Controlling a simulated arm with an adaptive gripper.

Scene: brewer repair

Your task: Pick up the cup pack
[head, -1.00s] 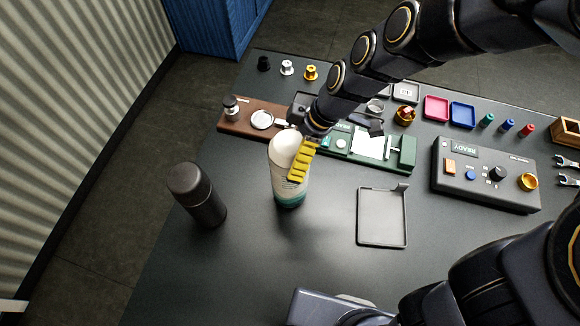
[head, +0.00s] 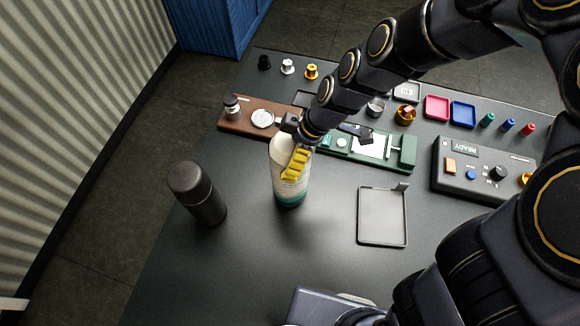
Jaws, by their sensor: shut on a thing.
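The cup pack (head: 290,190) is a tall white cylinder with a teal band at its bottom, left of the table's middle. It looks upright. I cannot tell whether its base touches the table. My gripper (head: 291,162) reaches it from above and behind and is shut on its upper part. The other finger is hidden, and the gripper covers part of the pack's top.
A dark bottle (head: 197,195) stands to the left. An empty grey tray (head: 383,240) lies to the right. A brown board (head: 238,123) and a green fixture (head: 404,153) lie behind. A control box (head: 484,186) stands at the right. The front left tabletop is clear.

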